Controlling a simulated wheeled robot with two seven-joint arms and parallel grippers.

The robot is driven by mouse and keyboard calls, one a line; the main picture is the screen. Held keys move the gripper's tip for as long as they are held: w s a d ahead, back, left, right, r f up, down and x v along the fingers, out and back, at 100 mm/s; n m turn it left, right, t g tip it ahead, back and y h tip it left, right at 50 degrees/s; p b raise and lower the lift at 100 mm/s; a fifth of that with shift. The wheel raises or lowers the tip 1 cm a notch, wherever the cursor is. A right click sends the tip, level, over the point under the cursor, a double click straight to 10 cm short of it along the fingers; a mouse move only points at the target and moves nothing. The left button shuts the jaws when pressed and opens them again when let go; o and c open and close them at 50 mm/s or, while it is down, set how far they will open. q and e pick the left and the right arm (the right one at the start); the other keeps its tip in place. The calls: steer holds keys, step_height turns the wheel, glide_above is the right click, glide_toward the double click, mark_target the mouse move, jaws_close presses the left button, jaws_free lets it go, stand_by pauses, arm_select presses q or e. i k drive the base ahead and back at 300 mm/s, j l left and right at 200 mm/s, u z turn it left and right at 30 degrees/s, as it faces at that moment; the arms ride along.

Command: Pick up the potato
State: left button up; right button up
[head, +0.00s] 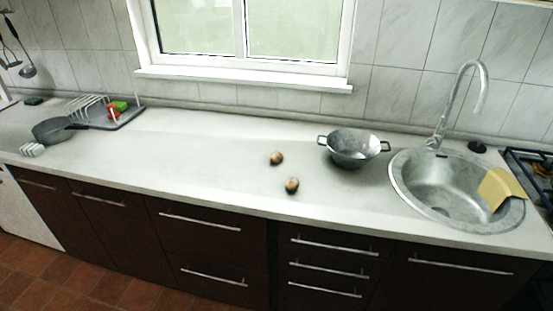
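Two small round brown things that look like potatoes lie on the pale countertop (200,165). The farther potato (277,158) is left of the metal colander. The nearer potato (292,185) lies closer to the counter's front edge, slightly to the right. They are apart from each other and nothing touches them. Neither of my grippers shows in the head view.
A two-handled metal colander (353,146) stands right of the potatoes. Further right is a round sink (408,189) with a tall faucet (441,120) and a yellow cloth-like piece (499,188) on its rim. A dark pan (52,131) and a dish rack (95,106) stand at left. The counter between is clear.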

mark_target(276, 157)
steer(key=i+l+z, duration=0.1)
steer(key=i, duration=0.45)
steer(key=i+l, duration=0.3)
steer(key=i, duration=0.25)
steer(key=l+z, duration=0.05)
